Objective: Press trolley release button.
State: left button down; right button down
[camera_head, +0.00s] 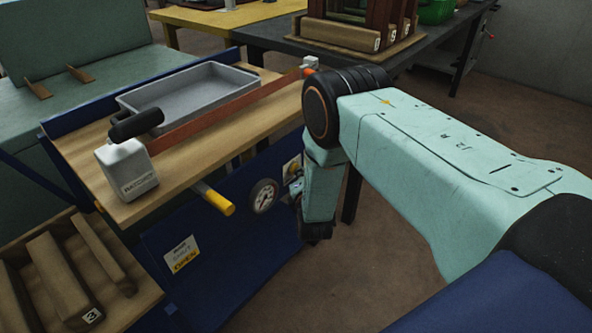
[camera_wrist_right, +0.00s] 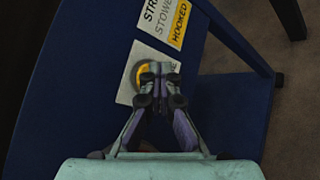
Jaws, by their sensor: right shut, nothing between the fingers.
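The trolley is a blue frame with a wooden top (camera_head: 215,160). In the right wrist view a round yellow button (camera_wrist_right: 139,77) sits on a white plate (camera_wrist_right: 127,92) on the trolley's blue panel (camera_wrist_right: 75,100). My right gripper (camera_wrist_right: 160,70) is shut and empty. Its fingertips are at the button's right edge in that view and partly cover the plate; I cannot tell whether they touch the button. In the head view my right forearm hangs beside the trolley's right end and the fingers are mostly hidden. My left gripper is not in view.
A grey tray (camera_head: 190,88) and a grey block marked RATCHET (camera_head: 127,170) with a red strap (camera_head: 225,110) are on the trolley top. A gauge (camera_head: 263,197) and a yellow-tipped handle (camera_head: 215,198) are on its front. A STOWED/HOOKED label (camera_wrist_right: 168,18) is above the button.

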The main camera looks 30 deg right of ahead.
jog(key=shift+s+d+p, duration=0.3)
jog(key=shift+s+p, duration=0.1)
jog(key=shift+s, duration=0.35)
jog(key=s+p, duration=0.1)
jog(key=s+d+p, duration=0.1)
jog(key=s, duration=0.1)
jog(key=s+d, duration=0.1)
jog(key=shift+s+p, duration=0.3)
jog(key=shift+p, duration=0.1)
dwell(0.5)
